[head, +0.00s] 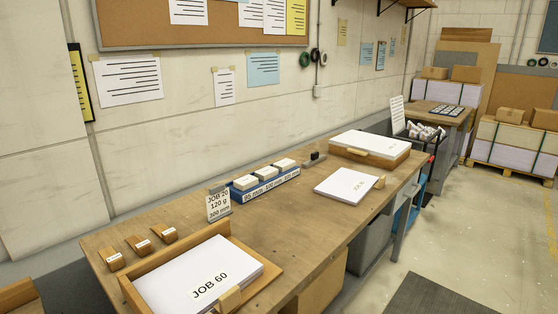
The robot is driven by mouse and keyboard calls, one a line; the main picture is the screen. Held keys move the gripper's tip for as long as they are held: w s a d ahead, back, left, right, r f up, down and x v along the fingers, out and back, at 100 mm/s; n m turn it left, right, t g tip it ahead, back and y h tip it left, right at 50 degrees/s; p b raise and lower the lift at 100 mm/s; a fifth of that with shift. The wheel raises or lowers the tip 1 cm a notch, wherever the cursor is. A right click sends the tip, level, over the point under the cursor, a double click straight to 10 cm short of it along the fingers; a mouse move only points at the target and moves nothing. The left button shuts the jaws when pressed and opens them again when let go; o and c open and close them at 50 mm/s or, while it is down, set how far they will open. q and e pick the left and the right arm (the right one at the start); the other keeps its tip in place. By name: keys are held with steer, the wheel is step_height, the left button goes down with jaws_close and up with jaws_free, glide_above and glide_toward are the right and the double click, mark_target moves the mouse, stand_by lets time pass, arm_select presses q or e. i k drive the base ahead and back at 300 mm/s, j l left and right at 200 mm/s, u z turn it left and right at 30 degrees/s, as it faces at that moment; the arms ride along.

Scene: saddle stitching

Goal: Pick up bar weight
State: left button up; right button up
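A small dark grey bar-shaped block with a raised knob (314,159) lies on the wooden workbench (290,220), near its back edge by the wall. It looks like the bar weight, though it is small in the head view. It sits right of a blue holder (267,188) and left of a wooden tray of white sheets (371,143). Nothing covers it. Neither of my grippers shows in the head view.
A sign reading JOB 20 (218,205) stands left of the holder. Three labelled wooden pieces (137,245) and a JOB 60 paper stack (196,276) are at the near left. Another paper stack (347,186) lies right. Bare bench top lies between. Open floor (480,240) extends right.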

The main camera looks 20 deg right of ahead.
mark_target(315, 157)
steer(key=i+l+u, duration=0.1)
steer(key=l+u, duration=0.4)
steer(key=l, duration=0.25)
steer(key=l+u, duration=0.45)
steer(key=l, duration=0.25)
